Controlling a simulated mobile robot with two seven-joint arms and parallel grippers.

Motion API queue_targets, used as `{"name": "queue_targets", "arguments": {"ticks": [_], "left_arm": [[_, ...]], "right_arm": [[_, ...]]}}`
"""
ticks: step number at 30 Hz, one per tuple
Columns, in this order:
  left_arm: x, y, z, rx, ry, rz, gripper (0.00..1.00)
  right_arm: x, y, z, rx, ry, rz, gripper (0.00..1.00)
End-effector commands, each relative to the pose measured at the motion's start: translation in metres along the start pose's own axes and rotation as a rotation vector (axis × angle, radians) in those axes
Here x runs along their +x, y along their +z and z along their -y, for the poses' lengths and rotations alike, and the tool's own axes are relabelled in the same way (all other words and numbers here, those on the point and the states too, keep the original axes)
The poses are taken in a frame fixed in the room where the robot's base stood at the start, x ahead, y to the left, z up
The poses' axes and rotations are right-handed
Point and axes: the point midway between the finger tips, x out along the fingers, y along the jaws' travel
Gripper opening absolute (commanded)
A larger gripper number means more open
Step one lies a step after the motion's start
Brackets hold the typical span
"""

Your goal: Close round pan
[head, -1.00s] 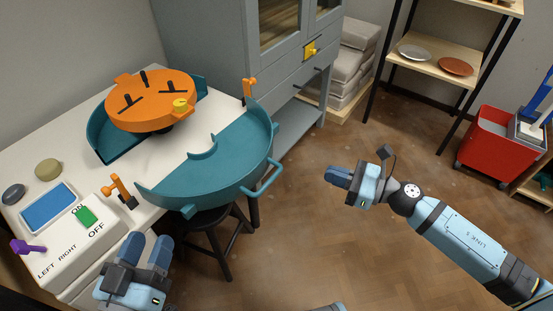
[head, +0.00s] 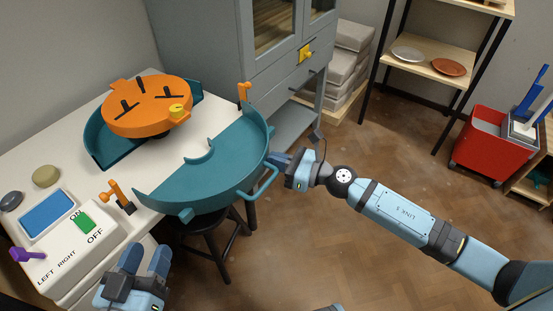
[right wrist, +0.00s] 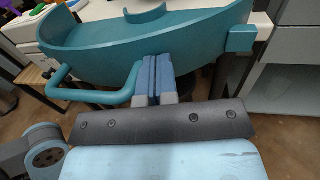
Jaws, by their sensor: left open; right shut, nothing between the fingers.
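The round pan is in two teal halves around the orange wheel (head: 150,108). The front half (head: 215,175) is swung out from the wheel and juts past the table edge. The rear half (head: 103,147) sits behind and left of the wheel. The front half has a tube handle (head: 263,184) on its outer wall. My right gripper (head: 280,158) is shut and empty beside that handle. In the right wrist view its fingers (right wrist: 158,75) are at the pan wall, next to the handle (right wrist: 95,95); contact is unclear. My left gripper (head: 147,262) is open and empty near the control box.
An orange clamp (head: 118,194) stands on the table (head: 60,154) and another (head: 243,94) stands at the pan's far end. The control box (head: 60,235) is front left. A stool (head: 212,232) stands beneath the pan. A grey cabinet (head: 215,45) is behind.

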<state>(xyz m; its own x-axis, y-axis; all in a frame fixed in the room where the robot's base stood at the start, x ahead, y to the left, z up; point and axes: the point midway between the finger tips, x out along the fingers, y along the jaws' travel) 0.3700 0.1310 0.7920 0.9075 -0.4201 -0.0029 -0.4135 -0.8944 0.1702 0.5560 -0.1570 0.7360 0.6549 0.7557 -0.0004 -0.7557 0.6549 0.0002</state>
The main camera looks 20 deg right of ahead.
Motion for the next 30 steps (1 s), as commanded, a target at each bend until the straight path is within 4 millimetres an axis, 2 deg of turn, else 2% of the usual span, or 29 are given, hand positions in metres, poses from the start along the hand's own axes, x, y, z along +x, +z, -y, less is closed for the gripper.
{"name": "queue_targets", "arguments": {"ticks": [8, 13, 17, 24, 30], "left_arm": [[0.0, 0.002, 0.0, 0.0, -0.001, 0.004, 0.49], [0.0, 0.001, 0.001, 0.002, -0.003, 0.01, 0.49], [0.0, 0.002, 0.002, 0.007, -0.009, 0.031, 0.49], [-0.001, 0.012, 0.005, 0.006, -0.019, 0.052, 0.49], [0.0, 0.008, 0.002, -0.005, -0.007, 0.013, 0.49]], "right_arm": [[0.001, 0.0, 0.0, 0.0, 0.0, 0.0, 0.0], [0.014, 0.002, 0.003, -0.001, -0.001, 0.002, 0.0], [0.039, 0.003, 0.008, -0.002, 0.0, 0.003, 0.0], [0.1, 0.001, 0.019, 0.0, 0.0, 0.003, 0.0], [0.14, 0.0, 0.027, -0.001, 0.001, 0.002, 0.0]]}}
